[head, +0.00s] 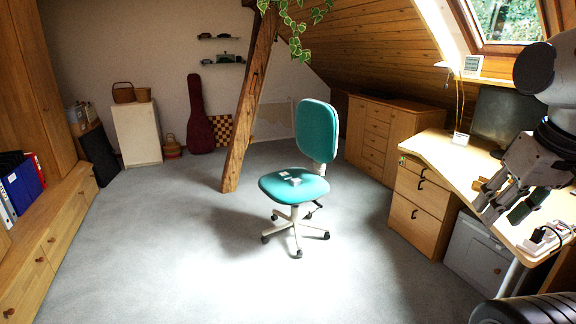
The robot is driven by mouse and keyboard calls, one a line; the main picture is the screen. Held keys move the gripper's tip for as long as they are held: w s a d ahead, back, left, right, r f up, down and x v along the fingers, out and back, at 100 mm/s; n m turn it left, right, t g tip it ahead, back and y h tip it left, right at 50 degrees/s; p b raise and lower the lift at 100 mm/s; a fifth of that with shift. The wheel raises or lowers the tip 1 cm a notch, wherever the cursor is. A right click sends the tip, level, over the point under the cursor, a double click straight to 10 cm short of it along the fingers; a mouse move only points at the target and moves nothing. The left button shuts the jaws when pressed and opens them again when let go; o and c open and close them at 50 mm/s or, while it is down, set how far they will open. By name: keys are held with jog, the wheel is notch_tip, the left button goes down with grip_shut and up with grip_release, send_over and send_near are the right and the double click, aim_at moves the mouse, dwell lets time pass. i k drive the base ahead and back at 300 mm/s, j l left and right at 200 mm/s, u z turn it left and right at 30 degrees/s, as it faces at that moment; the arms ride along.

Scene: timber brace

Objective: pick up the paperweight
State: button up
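My gripper (503,206) is at the right of the head view, over the desk, pointing down and left. Its fingers look spread apart, with nothing visible between them. Small pale grey and white objects (294,181) lie on the seat of the teal office chair (316,130), in the middle of the room. One of them may be the paperweight, but they are too small to tell. My gripper is far to the right of the chair and touches nothing on it.
A wooden desk (437,147) with a dark monitor (500,112) stands at right, drawers (420,210) below. A slanted timber post (247,110) stands behind and left of the chair. A low wooden cabinet (55,220) lines the left wall. The grey carpet around the chair is clear.

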aim_at(294, 182)
jog(key=i+u, duration=0.1)
jog(key=i, duration=0.6)
jog(key=i+l+u, duration=0.1)
jog(key=i, duration=0.6)
jog(key=i+u, duration=0.1)
jog(key=i, duration=0.45)
jog(key=i+u, duration=0.1)
jog(key=i, duration=0.45)
jog(key=i+l+u, duration=0.15)
jog(key=i, duration=0.35)
jog(key=i+l+u, duration=0.1)
jog(key=i, duration=0.45)
